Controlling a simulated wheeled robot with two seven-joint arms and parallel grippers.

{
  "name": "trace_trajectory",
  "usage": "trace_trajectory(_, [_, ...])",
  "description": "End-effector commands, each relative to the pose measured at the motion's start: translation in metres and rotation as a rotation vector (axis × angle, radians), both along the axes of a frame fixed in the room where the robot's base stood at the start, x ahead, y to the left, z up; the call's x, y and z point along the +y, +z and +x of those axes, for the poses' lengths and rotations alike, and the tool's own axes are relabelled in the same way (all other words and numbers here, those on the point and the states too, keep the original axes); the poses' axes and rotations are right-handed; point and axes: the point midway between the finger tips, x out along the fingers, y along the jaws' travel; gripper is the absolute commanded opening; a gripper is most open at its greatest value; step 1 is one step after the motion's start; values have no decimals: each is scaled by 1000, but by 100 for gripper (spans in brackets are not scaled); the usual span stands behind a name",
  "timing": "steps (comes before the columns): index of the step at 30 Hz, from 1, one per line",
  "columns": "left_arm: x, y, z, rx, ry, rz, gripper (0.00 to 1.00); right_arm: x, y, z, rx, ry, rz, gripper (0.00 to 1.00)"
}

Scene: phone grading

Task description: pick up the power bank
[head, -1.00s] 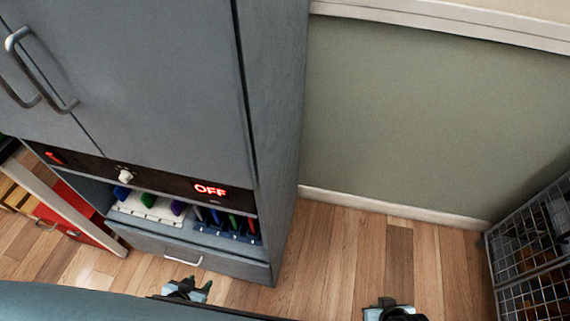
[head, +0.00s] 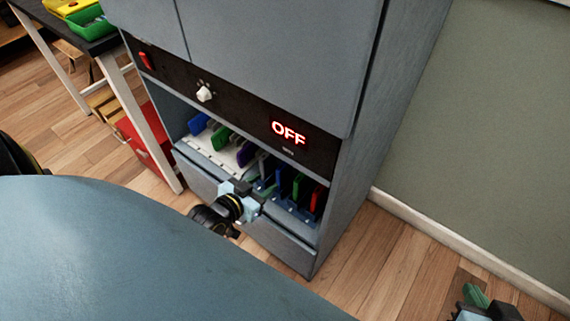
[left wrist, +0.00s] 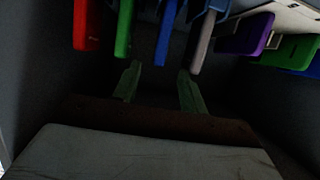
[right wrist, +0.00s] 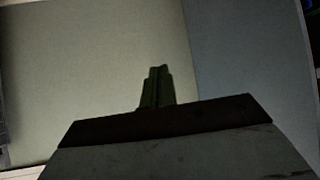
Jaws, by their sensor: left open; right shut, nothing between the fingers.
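Several coloured upright slabs stand in the open bay of a grey cabinet; I cannot tell which is the power bank. A blue slab (head: 198,124), a green slab (head: 221,138) and a purple slab (head: 246,153) stand in a white rack. A grey, a blue, a green (head: 298,186) and a red slab (head: 317,200) stand in a blue rack to the right. My left gripper (head: 247,192) is open and empty at the bay's front. In the left wrist view its fingers (left wrist: 158,88) point toward the blue slab (left wrist: 167,35) and grey slab (left wrist: 203,42), apart from them. My right gripper (head: 478,297) is shut and empty.
The cabinet (head: 275,50) has a dark panel with a red OFF display (head: 288,133), a knob (head: 205,93) and a red switch (head: 145,60). A drawer lies below the bay. A table with bins (head: 85,20) stands left. Floor is clear to the right.

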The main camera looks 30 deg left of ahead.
Motion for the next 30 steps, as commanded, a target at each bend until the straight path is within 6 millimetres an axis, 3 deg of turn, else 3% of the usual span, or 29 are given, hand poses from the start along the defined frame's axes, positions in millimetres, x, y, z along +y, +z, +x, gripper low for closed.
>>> trace_trajectory(12, [-3,-16,37,1,-1,-1,43,24,59,37,-413,35,112,0])
trace_trajectory(30, [-5,-26,60,2,0,0,43,37,116,43,-756,57,213,0])
